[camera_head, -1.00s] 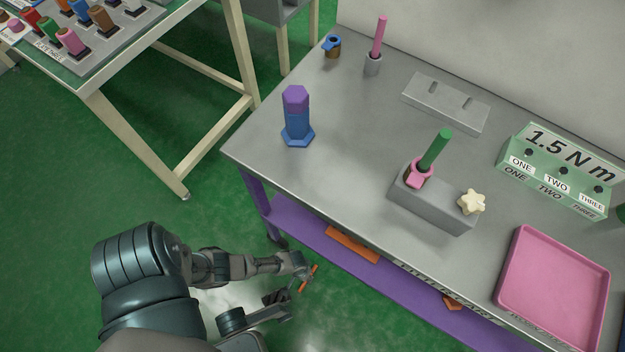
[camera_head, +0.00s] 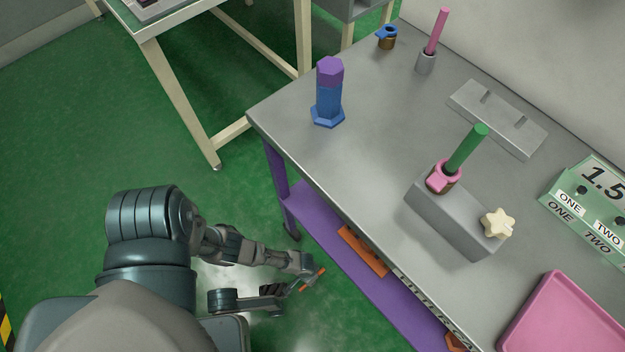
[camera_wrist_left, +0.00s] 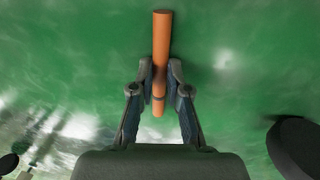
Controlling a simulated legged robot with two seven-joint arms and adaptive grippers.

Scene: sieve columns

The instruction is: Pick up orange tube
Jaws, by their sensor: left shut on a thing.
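The orange tube (camera_wrist_left: 161,45) is a slim plain cylinder held between the two fingers of my left gripper (camera_wrist_left: 160,82) in the left wrist view. Most of it sticks out beyond the fingertips, and a short end shows on the near side. Only green floor is behind it. In the head view the left gripper (camera_head: 303,281) is low in front of the bench, and the orange tube (camera_head: 318,275) shows as a short tilted stick at its tip, clear of the bench. My right gripper is not in view.
The grey bench (camera_head: 345,165) carries a blue and purple hexagonal column (camera_head: 328,95), a grey block (camera_head: 450,220) with a green rod (camera_head: 467,148), and a pink tray (camera_head: 565,320). A purple lower shelf (camera_head: 325,230) with an orange piece (camera_head: 362,250) runs beneath. Green floor is free at left.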

